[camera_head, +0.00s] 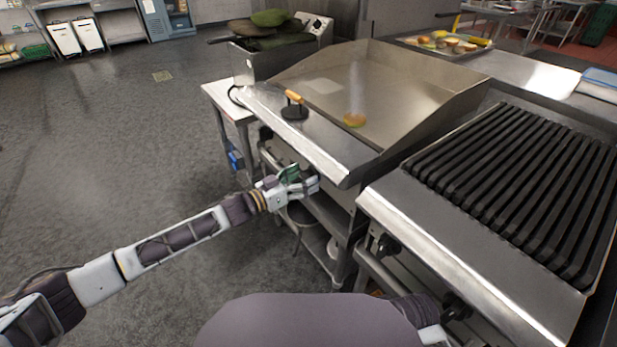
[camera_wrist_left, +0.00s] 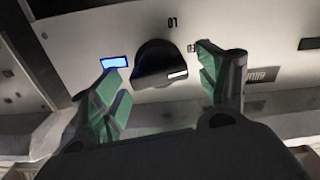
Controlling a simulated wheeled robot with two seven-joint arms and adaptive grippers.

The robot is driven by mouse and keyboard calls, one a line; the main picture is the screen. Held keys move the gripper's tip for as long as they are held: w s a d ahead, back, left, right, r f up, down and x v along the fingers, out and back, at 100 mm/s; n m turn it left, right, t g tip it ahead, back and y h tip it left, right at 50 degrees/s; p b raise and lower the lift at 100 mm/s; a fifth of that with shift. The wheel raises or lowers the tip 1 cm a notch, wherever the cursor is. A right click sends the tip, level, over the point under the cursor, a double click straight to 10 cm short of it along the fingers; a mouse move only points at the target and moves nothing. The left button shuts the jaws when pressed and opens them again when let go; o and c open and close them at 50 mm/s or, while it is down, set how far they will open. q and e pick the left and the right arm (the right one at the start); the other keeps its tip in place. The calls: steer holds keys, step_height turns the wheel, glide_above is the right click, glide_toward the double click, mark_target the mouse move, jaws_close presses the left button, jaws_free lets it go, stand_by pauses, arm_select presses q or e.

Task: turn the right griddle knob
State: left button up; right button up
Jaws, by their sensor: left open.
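The griddle (camera_head: 345,85) is a steel flat-top with a raised splash guard, in the middle of the head view. In the left wrist view a black knob (camera_wrist_left: 160,65) with a white mark sits on its pale front panel (camera_wrist_left: 90,35), beside a small lit blue display. My left gripper (camera_head: 300,180) reaches the griddle's front below its edge. In the left wrist view the left gripper (camera_wrist_left: 165,85) is open, with green-padded fingers on both sides of the knob and visible gaps. The gripper partly hides the knobs in the head view. My right gripper's fingers are not in view.
A ribbed black grill (camera_head: 520,180) stands right of the griddle. The floor at left is clear.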

arm_select(q)
steer(key=shift+w+d, duration=0.45)
steer(key=shift+d, duration=0.1)
steer(key=shift+w+d, duration=0.2)
steer(key=shift+d, duration=0.1)
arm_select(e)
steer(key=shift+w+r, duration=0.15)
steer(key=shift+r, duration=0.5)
arm_select(q)
steer(key=c, duration=1)
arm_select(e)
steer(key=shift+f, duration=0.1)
arm_select(q)
steer(key=shift+c, duration=0.2)
